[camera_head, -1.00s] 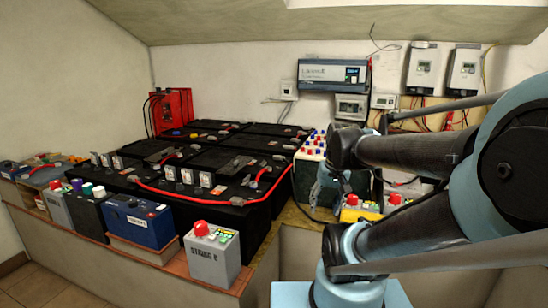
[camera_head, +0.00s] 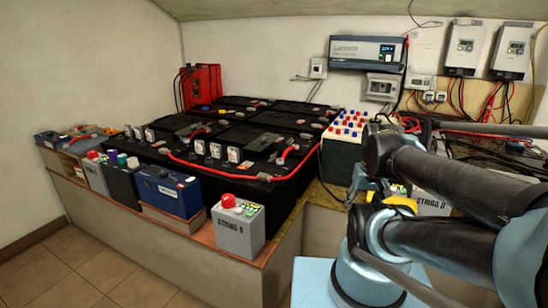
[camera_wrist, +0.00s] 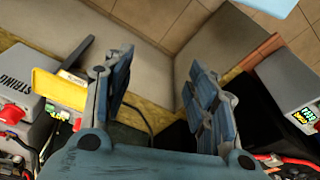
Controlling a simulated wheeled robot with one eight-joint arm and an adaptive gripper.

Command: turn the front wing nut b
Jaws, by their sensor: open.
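I cannot make out the front wing nut b in either view. In the head view, black batteries (camera_head: 215,165) stand in a block, with red cables and pale terminal fittings on top. A grey box marked STRING (camera_head: 238,231) with a red knob stands at their front right corner. My gripper shows in the wrist view (camera_wrist: 158,92), its two blue fingers wide apart with nothing between them. It points at a grey wall and a yellowish ledge. In the head view my arm hides most of it.
Another grey STRING box (camera_wrist: 32,105) with a yellow plate lies left of my fingers in the wrist view. A dark battery (camera_wrist: 258,100) is close on the right. Tiled floor (camera_head: 75,265) at lower left is clear.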

